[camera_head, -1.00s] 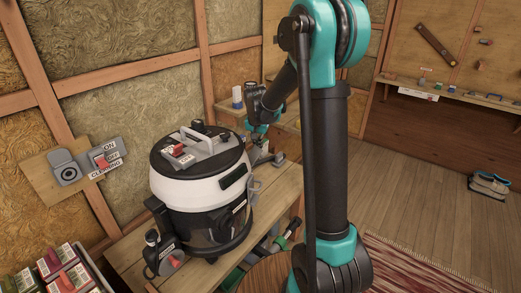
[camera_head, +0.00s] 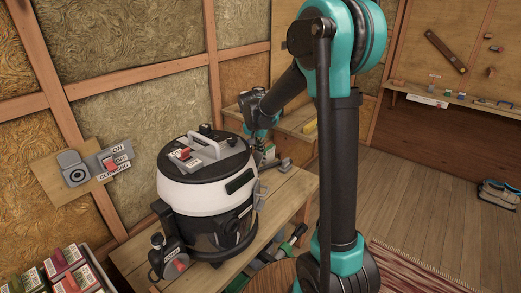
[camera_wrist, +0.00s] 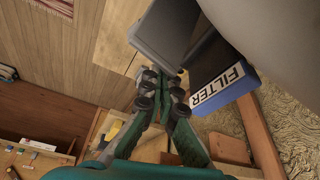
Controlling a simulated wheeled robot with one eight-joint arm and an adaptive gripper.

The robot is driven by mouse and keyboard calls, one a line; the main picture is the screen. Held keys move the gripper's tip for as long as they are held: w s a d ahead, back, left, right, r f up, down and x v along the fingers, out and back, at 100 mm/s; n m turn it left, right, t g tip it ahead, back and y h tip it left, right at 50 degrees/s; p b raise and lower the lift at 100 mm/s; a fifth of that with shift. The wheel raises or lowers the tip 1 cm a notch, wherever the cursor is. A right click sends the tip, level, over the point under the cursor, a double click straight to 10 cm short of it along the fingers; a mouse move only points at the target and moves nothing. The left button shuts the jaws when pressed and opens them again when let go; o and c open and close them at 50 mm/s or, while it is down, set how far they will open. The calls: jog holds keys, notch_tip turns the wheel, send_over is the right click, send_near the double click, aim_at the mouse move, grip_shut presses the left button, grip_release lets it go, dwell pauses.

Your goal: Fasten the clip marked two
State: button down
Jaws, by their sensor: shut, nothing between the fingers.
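The vacuum (camera_head: 188,195), with a dark lid and a white band, stands on a wooden bench. A dark latch-like part (camera_head: 240,182) sits on its right side; I cannot read a number two on any clip. My gripper (camera_head: 262,152) is behind the vacuum's right side, with its fingertips partly hidden in the head view. In the wrist view my gripper (camera_wrist: 174,82) is shut and empty. A grey block (camera_wrist: 165,25) lies just beyond the fingertips, and I cannot tell if they touch it. A blue box labelled FILTER (camera_wrist: 222,82) is to their right.
A wall panel with a red switch (camera_head: 112,164) is at left, above a crate of boxes (camera_head: 95,268). The wooden bench (camera_head: 130,262) runs under the vacuum. A shelf with small items (camera_head: 470,100) is at right. Wooden floor (camera_head: 430,190) is open there.

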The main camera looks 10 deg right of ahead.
jog(key=shift+s+a, duration=0.2)
jog(key=shift+s, duration=0.05)
jog(key=shift+w+r, duration=0.1)
jog(key=shift+r, duration=0.6)
jog(key=shift+w+d, duration=0.15)
notch_tip(320, 180, up, 9)
jog(key=a, duration=0.2)
jog(key=shift+s+r, duration=0.15)
jog(key=shift+s, duration=0.3)
